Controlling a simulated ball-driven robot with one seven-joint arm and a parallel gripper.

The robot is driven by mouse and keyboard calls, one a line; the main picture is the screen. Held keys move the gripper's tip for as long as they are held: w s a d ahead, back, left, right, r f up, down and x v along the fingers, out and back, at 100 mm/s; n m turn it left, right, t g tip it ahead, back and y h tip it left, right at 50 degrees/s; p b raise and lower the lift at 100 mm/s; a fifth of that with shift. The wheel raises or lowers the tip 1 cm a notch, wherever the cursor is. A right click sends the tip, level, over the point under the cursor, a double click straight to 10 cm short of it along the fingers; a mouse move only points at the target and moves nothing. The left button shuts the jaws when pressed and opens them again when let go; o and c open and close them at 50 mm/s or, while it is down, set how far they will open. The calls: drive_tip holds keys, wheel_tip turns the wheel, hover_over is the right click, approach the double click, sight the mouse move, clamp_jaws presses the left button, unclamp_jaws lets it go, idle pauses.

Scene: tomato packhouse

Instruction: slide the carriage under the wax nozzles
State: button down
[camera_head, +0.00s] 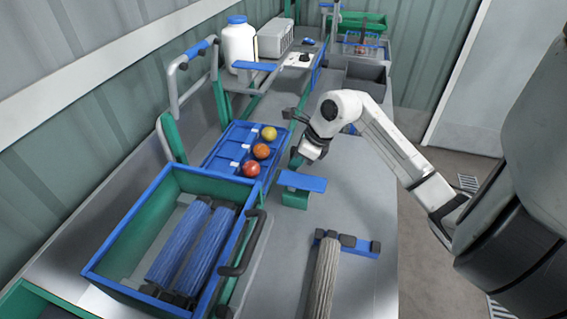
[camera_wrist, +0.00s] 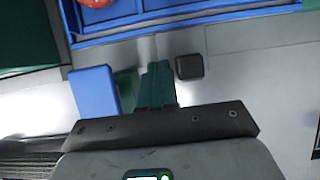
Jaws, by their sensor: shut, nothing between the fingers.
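The blue carriage tray (camera_head: 212,160) holds a yellow, an orange and a red tomato in a row, left of my gripper in the head view. Its blue edge (camera_wrist: 190,22) crosses the top of the wrist view, with part of a red tomato at the upper left. My gripper (camera_head: 308,152) is beside the carriage's right side, shut and empty. In the wrist view its narrow teal fingers (camera_wrist: 157,85) are together, close to a small black block (camera_wrist: 190,67); I cannot tell whether they touch. A grey tube arch (camera_head: 190,68) stands behind the carriage; I cannot make out the wax nozzles.
A blue-rimmed green box (camera_head: 120,235) with blue rollers stands in front of the carriage. A blue plate (camera_head: 302,181) on a green block is just below my gripper. A white jug (camera_head: 238,45) and grey crate (camera_head: 275,38) stand farther back.

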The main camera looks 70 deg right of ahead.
drive_tip(key=shift+w+d+f+b, duration=0.1)
drive_tip(key=shift+w+d+b, duration=0.1)
drive_tip(key=shift+d+b, duration=1.8)
drive_tip(key=shift+w+d+b, duration=0.2)
drive_tip(key=shift+d+b, duration=0.45)
drive_tip(key=shift+d, duration=3.25)
